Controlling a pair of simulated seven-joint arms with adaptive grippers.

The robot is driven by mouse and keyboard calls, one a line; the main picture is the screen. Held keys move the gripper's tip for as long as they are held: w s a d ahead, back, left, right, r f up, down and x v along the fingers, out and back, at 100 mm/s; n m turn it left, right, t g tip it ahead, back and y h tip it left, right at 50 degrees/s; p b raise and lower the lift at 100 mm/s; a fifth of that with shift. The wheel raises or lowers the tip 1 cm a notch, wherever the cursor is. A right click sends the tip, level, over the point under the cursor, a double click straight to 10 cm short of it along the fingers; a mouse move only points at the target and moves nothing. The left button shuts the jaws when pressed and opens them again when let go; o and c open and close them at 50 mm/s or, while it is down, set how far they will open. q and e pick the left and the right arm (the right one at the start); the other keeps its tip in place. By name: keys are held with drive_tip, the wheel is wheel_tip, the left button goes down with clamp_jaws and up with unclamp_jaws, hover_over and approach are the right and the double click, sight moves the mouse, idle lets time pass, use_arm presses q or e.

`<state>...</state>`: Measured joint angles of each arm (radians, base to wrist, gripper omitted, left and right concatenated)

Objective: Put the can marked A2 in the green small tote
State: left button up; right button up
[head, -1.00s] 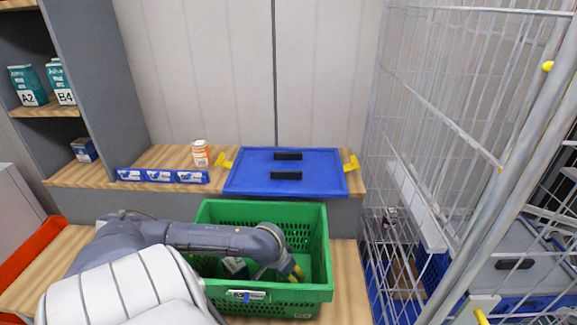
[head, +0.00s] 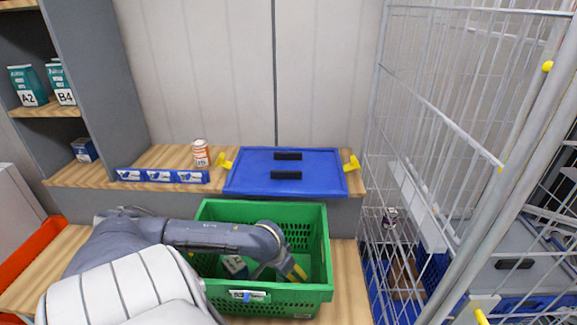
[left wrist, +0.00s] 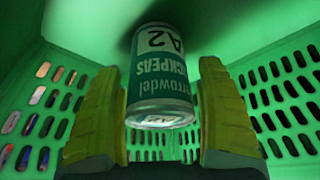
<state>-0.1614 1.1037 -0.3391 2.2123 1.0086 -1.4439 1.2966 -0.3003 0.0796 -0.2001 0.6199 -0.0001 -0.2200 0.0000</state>
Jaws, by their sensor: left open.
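The green small tote (head: 316,230) stands on the wooden surface at the front middle. My left arm reaches over it from the left, and my left gripper (head: 296,275) points down inside it. In the left wrist view the can marked A2 (left wrist: 162,78), green and white with a chickpeas label, is inside the tote, between and beyond the two yellow fingers. The left gripper (left wrist: 163,125) is open, with a gap on both sides of the can. In the head view a dark can with a white label (head: 235,266) shows in the tote, partly behind my arm. My right gripper is not in view.
A blue lid (head: 240,181) with yellow clips lies behind the tote. An orange-and-white can (head: 201,154) stands to its left. A wire cage (head: 440,120) closes off the right side. Shelves with teal cartons (head: 28,85) are at the left, and an orange tote (head: 35,254) is below.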

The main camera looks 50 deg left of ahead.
use_arm(q)
drive_tip(key=v, duration=1.1)
drive_tip(key=shift+r, duration=0.1)
